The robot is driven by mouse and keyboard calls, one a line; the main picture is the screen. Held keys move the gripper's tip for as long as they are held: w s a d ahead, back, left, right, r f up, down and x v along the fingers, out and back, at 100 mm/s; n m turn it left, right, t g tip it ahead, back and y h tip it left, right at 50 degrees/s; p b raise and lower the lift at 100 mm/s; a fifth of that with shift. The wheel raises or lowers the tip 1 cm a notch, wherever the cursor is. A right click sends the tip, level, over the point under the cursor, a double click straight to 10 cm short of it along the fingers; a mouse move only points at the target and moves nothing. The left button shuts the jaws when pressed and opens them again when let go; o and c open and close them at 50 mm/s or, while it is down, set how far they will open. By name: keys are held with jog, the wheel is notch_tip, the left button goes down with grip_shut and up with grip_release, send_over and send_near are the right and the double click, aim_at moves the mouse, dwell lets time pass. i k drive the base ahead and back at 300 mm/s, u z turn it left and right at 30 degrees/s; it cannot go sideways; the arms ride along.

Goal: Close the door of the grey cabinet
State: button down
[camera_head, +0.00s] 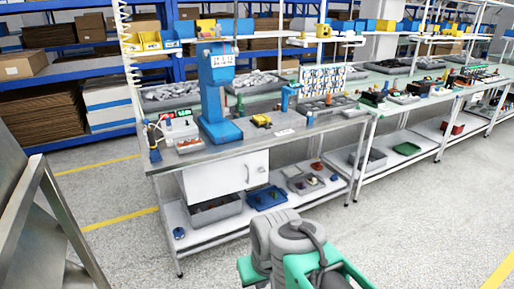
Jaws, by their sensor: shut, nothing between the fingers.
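A light grey-white cabinet (215,178) hangs under the near workbench, with a small dark upright handle (247,173) on its front. Its front looks flat, but I cannot tell whether its door stands ajar. A grey metal structure (22,235) with a slanted frame is cut off at the left edge; I cannot tell whether it is a cabinet or an open door. My arm, grey and green, shows at the bottom centre, in front of the bench. My gripper is not visible in this view.
The workbench top (240,150) carries a blue press (217,90) and several small parts. Its lower shelf (215,232) holds a grey bin (212,212) and a blue tray (267,197). Open floor (130,245) lies between the left structure and the bench.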

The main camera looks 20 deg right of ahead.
aim_at(208, 181)
jog(key=i, duration=1.65)
jog(key=u, duration=0.2)
